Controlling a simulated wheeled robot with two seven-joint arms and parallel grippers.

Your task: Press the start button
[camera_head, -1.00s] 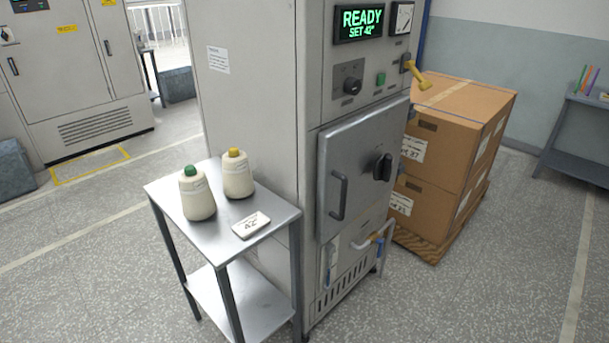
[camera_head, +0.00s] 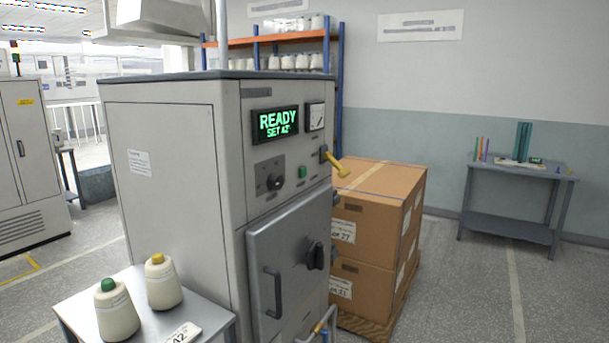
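The grey machine (camera_head: 180,200) stands left of centre, with its control panel facing right. I cannot read the label by the button. The display (camera_head: 275,124) above shows "READY SET 42" in green. A yellow-handled lever (camera_head: 339,166) sticks out at the panel's right edge. The door (camera_head: 290,265) below is shut, with a bar handle and a black knob. Neither of my grippers shows in the view.
A small metal table (camera_head: 85,312) at the machine's left bears two cream bobbins, one green-topped (camera_head: 116,310), one yellow-topped (camera_head: 162,281), and a card (camera_head: 181,335). Stacked cartons (camera_head: 385,210) stand right of the machine. A grey bench (camera_head: 515,190) stands far right. The floor at right is clear.

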